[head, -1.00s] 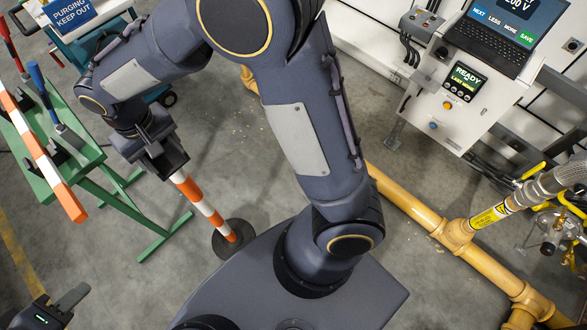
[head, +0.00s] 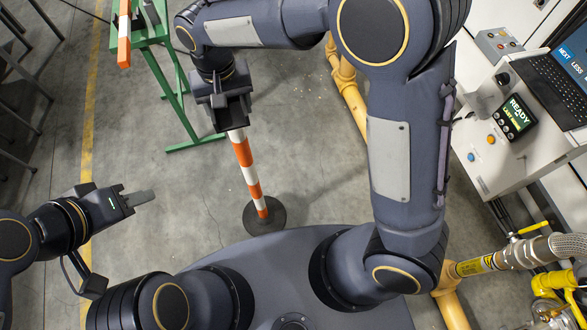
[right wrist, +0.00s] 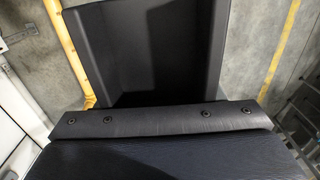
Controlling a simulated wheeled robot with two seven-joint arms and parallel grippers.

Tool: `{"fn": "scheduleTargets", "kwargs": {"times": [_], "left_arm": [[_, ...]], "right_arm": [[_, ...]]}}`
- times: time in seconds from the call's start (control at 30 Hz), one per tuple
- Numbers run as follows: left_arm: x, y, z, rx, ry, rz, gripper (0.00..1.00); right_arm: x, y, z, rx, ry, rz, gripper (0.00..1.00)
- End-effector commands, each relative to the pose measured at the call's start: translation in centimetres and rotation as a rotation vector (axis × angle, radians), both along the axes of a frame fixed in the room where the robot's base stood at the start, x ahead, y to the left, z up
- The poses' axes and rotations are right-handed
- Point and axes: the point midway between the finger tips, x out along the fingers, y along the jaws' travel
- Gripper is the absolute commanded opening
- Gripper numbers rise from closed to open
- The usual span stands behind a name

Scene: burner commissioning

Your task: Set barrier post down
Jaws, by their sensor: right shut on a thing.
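The barrier post (head: 247,168) has orange and white stripes and a dark round base (head: 276,214). It stands roughly upright in the head view, just beyond the front edge of my base. My right gripper (head: 232,112) is shut on its upper end, hiding the top. I cannot tell whether the round base touches the floor. My left gripper (head: 135,199) is apart from the post, to its left, over the floor; its jaw opening is unclear. The right wrist view shows mostly dark surfaces, and the post is not visible there.
A green stand (head: 176,100) with an orange and white barrier board (head: 124,45) is at the upper left. A yellow pipe (head: 352,98) runs behind my right arm. A control cabinet (head: 497,160) stands at the right. Grey floor (head: 190,225) lies clear left of the post.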

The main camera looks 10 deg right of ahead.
Motion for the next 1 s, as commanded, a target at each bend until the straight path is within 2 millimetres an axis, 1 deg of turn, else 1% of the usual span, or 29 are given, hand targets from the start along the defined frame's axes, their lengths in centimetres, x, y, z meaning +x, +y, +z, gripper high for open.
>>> {"fn": "scheduleTargets", "kwargs": {"times": [0.03, 0.17, 0.27, 0.37, 0.67, 0.7, 0.83, 1.0], "left_arm": [[0.0, 0.0, 0.0, 0.0, 0.0, 0.0, 0.36], [0.0, 0.0, 0.1, 0.0, 0.0, 0.0, 0.36], [0.0, 0.0, 0.3, 0.0, 0.0, 0.0, 0.36], [0.0, 0.0, 0.5, 0.0, 0.0, 0.0, 0.36], [0.0, 0.0, 1.4, 0.0, 0.0, 0.0, 0.36], [0.0, 0.0, 1.4, 0.0, 0.0, 0.0, 0.36], [0.0, 0.0, 1.5, 0.0, 0.0, 0.0, 0.36], [0.0, 0.0, 1.6, 0.0, 0.0, 0.0, 0.36]], "right_arm": [[0.2, 0.1, 0.3, 0.004, -0.007, 0.0, 0.0], [0.1, -0.3, 0.1, 0.005, -0.007, -0.001, 0.0], [-0.2, -1.4, -0.3, 0.003, -0.006, -0.002, 0.0], [-0.7, -3.2, -1.0, 0.001, -0.003, -0.004, 0.0], [-2.1, -8.7, -3.6, 0.003, -0.004, -0.003, 0.0], [-2.3, -9.4, -4.3, 0.001, -0.002, -0.003, 0.0], [-2.7, -10.9, -6.5, 0.0, 0.0, -0.003, 0.0], [-3.0, -12.3, -8.3, 0.001, -0.002, -0.001, 0.0]]}}
